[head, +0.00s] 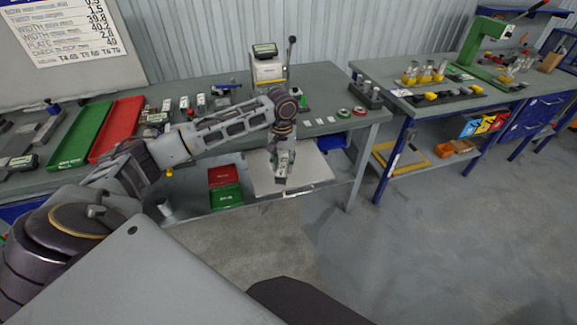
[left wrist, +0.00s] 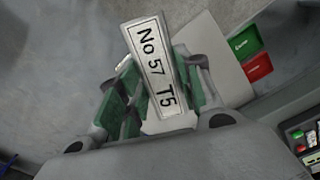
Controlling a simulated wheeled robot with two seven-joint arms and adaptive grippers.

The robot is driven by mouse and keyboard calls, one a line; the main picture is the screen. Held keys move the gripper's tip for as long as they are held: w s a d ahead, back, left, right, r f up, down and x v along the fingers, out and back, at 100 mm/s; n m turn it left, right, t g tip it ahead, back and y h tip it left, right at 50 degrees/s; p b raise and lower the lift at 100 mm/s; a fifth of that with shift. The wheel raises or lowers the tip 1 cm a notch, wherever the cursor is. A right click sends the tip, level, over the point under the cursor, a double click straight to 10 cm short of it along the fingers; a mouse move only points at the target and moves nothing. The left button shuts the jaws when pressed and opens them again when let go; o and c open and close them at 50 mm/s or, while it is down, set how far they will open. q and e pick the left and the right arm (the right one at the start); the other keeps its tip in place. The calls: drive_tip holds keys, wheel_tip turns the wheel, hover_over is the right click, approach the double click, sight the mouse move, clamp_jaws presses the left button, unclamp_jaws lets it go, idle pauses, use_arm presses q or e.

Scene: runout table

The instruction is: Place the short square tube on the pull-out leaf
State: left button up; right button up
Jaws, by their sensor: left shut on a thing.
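My left gripper (head: 284,168) hangs over the pull-out leaf (head: 312,170), a pale grey panel that juts out below the front edge of the runout table. The leaf also shows in the left wrist view (left wrist: 222,62), behind the tube. I cannot tell how large the gap between tube and leaf is. My right gripper is not in view.
A red bin (head: 222,174) and a green bin (head: 226,197) stand left of the leaf, below the tabletop. Green (head: 80,136) and red (head: 117,128) trays lie on the table. Another bench (head: 440,100) stands at right. The floor before the leaf is clear.

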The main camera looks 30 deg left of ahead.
use_arm(q)
drive_tip(key=n, duration=0.1)
drive_tip(key=d+n, duration=0.1)
drive_tip(key=shift+d+f+n, duration=0.25)
drive_tip(key=shift+d+n, duration=0.05)
drive_tip(key=shift+n, duration=0.1)
drive_tip(key=shift+w+d+n, duration=0.1)
drive_tip(key=shift+d+n, duration=0.1)
drive_tip(key=shift+n, duration=0.5)
drive_tip(key=shift+n, duration=0.5)
